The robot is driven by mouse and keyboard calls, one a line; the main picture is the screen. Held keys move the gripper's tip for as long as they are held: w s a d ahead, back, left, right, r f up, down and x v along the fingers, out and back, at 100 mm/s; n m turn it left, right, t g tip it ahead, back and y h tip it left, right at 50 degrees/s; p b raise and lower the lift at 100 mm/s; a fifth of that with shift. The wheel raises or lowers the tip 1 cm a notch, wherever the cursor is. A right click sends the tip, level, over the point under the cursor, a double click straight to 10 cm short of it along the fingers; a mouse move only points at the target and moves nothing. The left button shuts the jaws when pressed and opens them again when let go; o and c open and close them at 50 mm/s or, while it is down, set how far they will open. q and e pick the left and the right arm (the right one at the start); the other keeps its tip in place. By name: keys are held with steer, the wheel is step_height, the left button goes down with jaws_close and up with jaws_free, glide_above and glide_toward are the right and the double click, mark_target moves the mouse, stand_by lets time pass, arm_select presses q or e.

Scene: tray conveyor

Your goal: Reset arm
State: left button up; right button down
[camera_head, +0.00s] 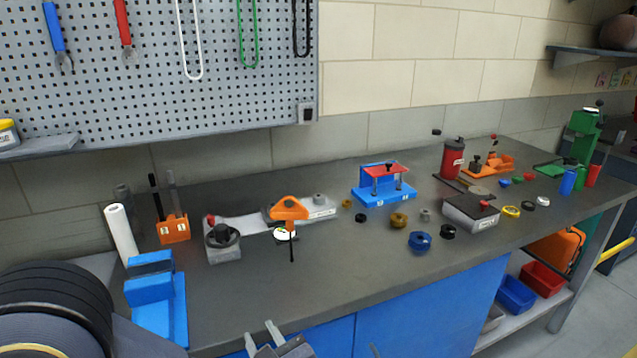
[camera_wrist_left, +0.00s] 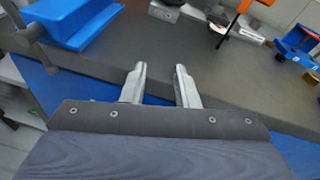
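My left gripper (camera_head: 264,332) shows at the bottom edge of the head view, in front of the workbench (camera_head: 330,270). In the left wrist view its two silver fingers (camera_wrist_left: 160,84) stand apart with nothing between them. They point toward the bench's front edge and touch no object. My right gripper cannot be made out; a thin grey sliver at the bottom edge of the head view is too small to identify.
On the bench stand a blue stand (camera_head: 165,305), an orange holder (camera_head: 173,229), a grey fixture with an orange tool (camera_head: 288,208), a blue press (camera_head: 382,187) and a grey box (camera_head: 470,212). Several small caps lie between. The front middle of the bench top is clear.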

arm_select(q)
steer(key=s+a+f+n+g+h+p, duration=0.1)
steer(key=s+a+n+g+p, duration=0.1)
steer(key=s+a+n+g, duration=0.5)
steer(key=s+a+n+g+p, duration=0.1)
steer(key=s+a+n+g, duration=0.3)
steer(key=a+n, duration=0.4)
steer(key=s+d+r+n+t+h+p, duration=0.3)
steer(key=s+r+n+h, duration=0.2)
steer(key=n+h, duration=0.5)
steer(key=r+n, duration=0.1)
steer(key=n, duration=0.3)
steer(key=shift+s+d+n, duration=0.3)
steer(key=shift+s+n, duration=0.05)
steer(key=shift+n, duration=0.05)
